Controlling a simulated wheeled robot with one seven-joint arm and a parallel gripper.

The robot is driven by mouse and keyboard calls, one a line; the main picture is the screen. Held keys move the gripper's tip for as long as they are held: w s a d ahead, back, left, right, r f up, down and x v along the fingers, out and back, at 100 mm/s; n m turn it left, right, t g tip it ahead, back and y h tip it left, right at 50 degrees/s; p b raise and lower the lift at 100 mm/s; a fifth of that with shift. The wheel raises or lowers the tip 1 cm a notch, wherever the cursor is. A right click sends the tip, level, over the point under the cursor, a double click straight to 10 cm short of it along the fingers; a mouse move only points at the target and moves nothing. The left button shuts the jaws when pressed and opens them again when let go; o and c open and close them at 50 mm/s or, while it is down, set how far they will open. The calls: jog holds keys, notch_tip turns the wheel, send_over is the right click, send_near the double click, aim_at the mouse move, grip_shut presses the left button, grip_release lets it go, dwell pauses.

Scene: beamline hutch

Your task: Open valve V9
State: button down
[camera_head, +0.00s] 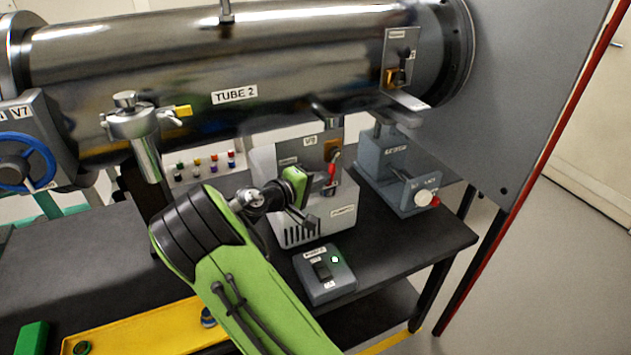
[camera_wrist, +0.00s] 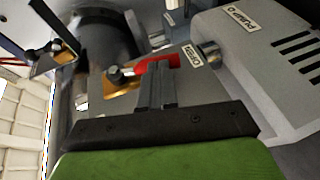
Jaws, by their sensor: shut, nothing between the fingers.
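Valve V9 is a grey block with a V9 label (camera_head: 310,141) below the big steel tube. Its red lever (camera_head: 332,171) stands roughly upright in the head view, beneath a brass-coloured plate. In the wrist view the red lever (camera_wrist: 158,64) runs sideways from a bolt on a brass plate, just beyond my fingertips. A small label (camera_wrist: 191,56) sits beside its far end. My gripper (camera_head: 317,187) is at the front of the valve, close to the lever. Its fingers (camera_wrist: 155,88) are shut with nothing between them. I cannot tell whether they touch the lever.
A pale pump box (camera_head: 343,212) stands right beside my gripper. A small control box (camera_head: 325,272) with a lit green lamp is in front of it. A grey unit (camera_head: 395,170) stands to the right. V7's blue handwheel (camera_head: 14,172) is far left. A yellow tray (camera_head: 140,330) lies in front.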

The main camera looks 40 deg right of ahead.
jog(key=shift+s+d+f+h+b, duration=0.2)
jog(key=shift+d+f+h+b, duration=0.25)
jog(key=shift+d+h, duration=0.1)
jog(key=shift+d+f, duration=0.1)
dwell(0.3)
